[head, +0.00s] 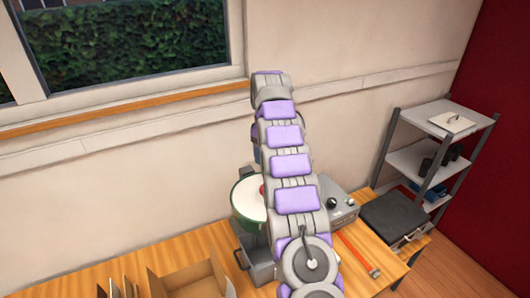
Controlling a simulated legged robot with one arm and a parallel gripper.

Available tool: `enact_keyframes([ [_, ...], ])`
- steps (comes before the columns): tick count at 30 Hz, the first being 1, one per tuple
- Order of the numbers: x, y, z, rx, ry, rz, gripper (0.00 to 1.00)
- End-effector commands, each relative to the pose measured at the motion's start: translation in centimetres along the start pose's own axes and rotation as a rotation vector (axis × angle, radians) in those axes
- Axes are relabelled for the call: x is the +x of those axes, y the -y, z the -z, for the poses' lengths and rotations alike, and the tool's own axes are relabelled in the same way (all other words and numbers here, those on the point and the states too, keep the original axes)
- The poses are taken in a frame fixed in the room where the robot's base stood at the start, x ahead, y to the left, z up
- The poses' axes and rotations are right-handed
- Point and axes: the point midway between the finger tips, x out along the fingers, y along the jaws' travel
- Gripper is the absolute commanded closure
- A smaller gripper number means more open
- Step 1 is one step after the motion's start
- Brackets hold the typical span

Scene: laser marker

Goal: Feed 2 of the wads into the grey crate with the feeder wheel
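A round white drum with a green rim (243,205), likely the feeder wheel, stands on the wooden bench just left of my arm. A bit of red shows at its middle, and my arm covers its right side. A grey box-like body (259,266) sits below it; I cannot tell whether this is the grey crate or part of the feeder. I cannot make out any wads. My arm rises through the middle of the view and bends over at the top. My gripper is hidden behind the arm or outside the picture.
An open cardboard box (165,286) stands at the front left, beside upright brown pieces (115,289). A grey unit with knobs (338,201), a red-and-orange tool (359,256) and a black case (394,216) lie right of my arm. A metal shelf (418,159) stands far right.

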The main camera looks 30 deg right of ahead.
Motion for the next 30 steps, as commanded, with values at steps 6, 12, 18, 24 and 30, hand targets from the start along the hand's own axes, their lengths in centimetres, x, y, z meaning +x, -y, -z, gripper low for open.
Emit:
enact_keyframes([
  [6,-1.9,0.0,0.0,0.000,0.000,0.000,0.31],
  [12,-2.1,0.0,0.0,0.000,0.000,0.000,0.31],
  [18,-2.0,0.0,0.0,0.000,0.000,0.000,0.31],
  [24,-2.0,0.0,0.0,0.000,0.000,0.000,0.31],
  [30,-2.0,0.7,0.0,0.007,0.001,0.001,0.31],
])
